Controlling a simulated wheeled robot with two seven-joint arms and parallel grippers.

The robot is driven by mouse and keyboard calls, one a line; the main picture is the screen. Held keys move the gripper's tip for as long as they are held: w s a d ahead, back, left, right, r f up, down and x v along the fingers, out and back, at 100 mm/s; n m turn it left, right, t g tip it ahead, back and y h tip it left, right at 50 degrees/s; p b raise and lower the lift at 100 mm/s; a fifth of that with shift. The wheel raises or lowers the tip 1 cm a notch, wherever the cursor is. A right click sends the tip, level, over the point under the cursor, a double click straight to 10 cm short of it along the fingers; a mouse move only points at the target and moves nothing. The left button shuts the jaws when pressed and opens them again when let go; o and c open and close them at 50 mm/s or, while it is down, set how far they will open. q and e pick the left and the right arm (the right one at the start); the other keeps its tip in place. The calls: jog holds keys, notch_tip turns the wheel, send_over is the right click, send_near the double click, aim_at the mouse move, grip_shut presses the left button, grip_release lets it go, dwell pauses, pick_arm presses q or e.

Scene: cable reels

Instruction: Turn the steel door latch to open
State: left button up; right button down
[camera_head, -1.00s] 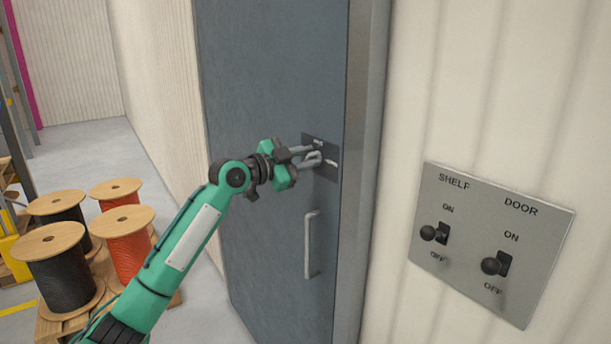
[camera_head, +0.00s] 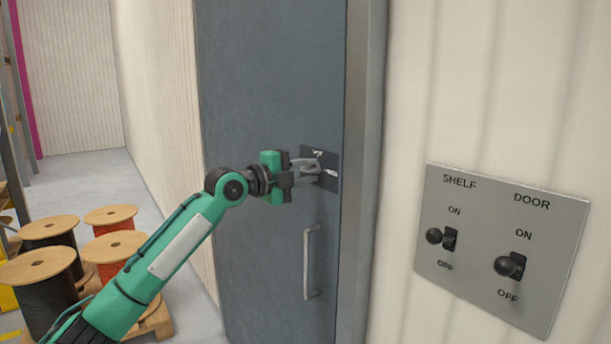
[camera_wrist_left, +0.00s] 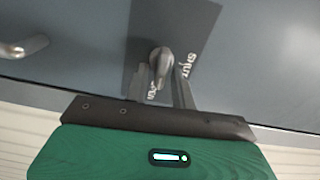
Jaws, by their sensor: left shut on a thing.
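The steel latch (camera_wrist_left: 160,62) sits on a dark square plate (camera_head: 331,160) on the blue-grey door (camera_head: 270,80). In the head view the fingers mostly hide it. My left gripper (camera_head: 317,167) is at the plate, shut on the latch. In the left wrist view the latch stands between my two grey fingers, and its rounded end shows above them. Lettering reading SHUT (camera_wrist_left: 184,66) is beside the right finger; other lettering by the left finger is partly hidden. The door appears closed in its frame. My right gripper is in neither view.
A vertical pull handle (camera_head: 310,262) is on the door below the latch. A switch panel (camera_head: 500,250) marked SHELF and DOOR is on the wall at right. Cable reels (camera_head: 110,250) stand on a pallet at lower left. The floor behind them is clear.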

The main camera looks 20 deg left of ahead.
pick_arm(q)
jog(key=shift+f+m, duration=0.1)
jog(key=shift+m, duration=0.4)
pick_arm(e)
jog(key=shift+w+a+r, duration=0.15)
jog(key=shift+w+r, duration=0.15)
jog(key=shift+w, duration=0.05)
pick_arm(q)
jog(key=o, duration=0.7)
jog(key=shift+c, duration=0.2)
